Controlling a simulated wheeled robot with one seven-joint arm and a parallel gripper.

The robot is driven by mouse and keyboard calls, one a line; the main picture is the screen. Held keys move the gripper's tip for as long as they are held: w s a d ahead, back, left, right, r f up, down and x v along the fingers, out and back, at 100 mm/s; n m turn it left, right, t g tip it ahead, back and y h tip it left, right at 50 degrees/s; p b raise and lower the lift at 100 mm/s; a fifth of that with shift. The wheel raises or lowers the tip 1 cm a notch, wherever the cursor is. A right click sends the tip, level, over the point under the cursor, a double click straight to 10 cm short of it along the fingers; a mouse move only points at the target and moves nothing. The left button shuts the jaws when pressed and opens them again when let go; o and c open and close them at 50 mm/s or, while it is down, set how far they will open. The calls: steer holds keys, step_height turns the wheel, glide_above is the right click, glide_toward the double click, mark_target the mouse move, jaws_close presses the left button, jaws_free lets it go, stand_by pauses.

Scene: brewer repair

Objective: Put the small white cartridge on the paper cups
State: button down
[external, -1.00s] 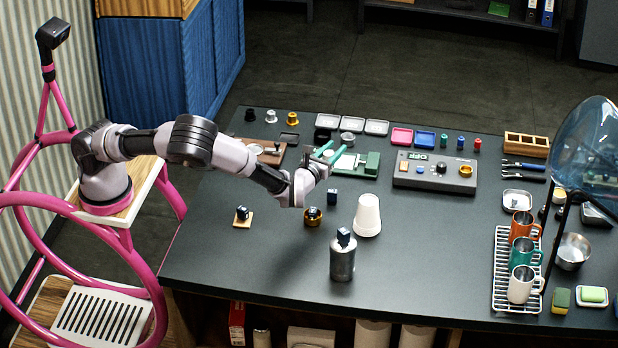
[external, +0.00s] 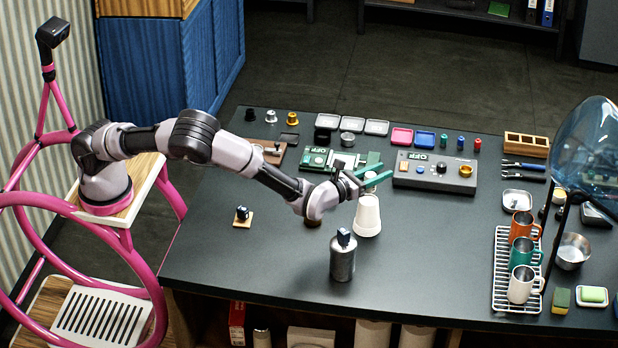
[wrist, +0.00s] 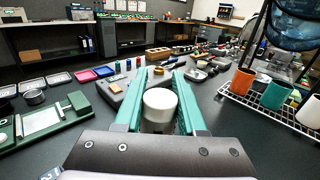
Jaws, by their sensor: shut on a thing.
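The small white cartridge (wrist: 160,100) is held between the green fingers of my gripper (wrist: 165,76) in the wrist view. In the external view my gripper (external: 374,179) is just over the top of the upside-down white paper cups (external: 367,218), which stand upright as a tapered stack. The fingers partly hide the cartridge there. I cannot tell whether the cartridge touches the top of the cups. In the wrist view the cups are mostly hidden below the cartridge and the fingers.
A metal canister (external: 342,260) with a dark block on top stands in front of the cups. A grey control box (external: 436,172) is behind and to the right. A mug rack (external: 503,270) is at the right. The table between cups and rack is clear.

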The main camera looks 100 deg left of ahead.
steer(key=shift+f, duration=1.75)
steer(key=shift+f, duration=0.1)
steer(key=c, duration=0.5)
jaws_free()
